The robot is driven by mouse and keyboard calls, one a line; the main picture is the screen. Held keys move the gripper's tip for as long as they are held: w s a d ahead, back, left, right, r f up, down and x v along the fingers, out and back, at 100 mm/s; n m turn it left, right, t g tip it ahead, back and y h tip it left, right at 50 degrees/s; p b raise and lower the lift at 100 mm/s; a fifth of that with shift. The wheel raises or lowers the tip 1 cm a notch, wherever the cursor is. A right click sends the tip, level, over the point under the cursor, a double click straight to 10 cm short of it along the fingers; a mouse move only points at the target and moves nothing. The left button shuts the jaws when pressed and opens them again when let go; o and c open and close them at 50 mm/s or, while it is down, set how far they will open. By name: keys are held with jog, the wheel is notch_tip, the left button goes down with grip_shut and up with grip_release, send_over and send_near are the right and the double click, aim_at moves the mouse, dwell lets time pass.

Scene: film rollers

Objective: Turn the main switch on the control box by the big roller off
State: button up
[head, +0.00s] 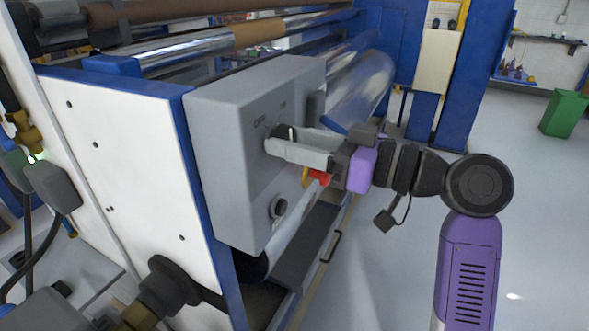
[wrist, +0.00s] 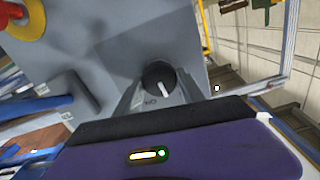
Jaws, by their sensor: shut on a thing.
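The grey control box (head: 225,150) is mounted at the end of the big roller (head: 360,90). Its front carries the lettering OFF and ON near the top. The main switch is a round dark knob (wrist: 158,76) with a white pointer mark, seen in the wrist view. The mark points down and to the right there. My gripper (head: 280,140) is at the upper front of the box, its fingers closed on either side of the knob. In the head view the fingers hide most of the knob. A small label beside it in the wrist view is hard to read.
A red button on a yellow base (head: 318,176) sits on the box just below my gripper; it also shows in the wrist view (wrist: 32,18). A second, dark knob (head: 278,207) is lower on the box. Open floor (head: 520,230) lies to the right.

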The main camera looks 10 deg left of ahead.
jog(key=n+b, duration=0.5)
jog(key=b, duration=0.2)
jog(key=shift+f+n, duration=0.15)
jog(key=shift+n, duration=0.15)
jog(key=shift+b, duration=0.35)
jog(key=o, duration=1.4)
jog(key=shift+s, duration=0.1)
jog(key=shift+c, duration=0.2)
jog(key=v, duration=0.7)
jog(key=shift+d, duration=0.4)
jog(key=shift+s, duration=0.1)
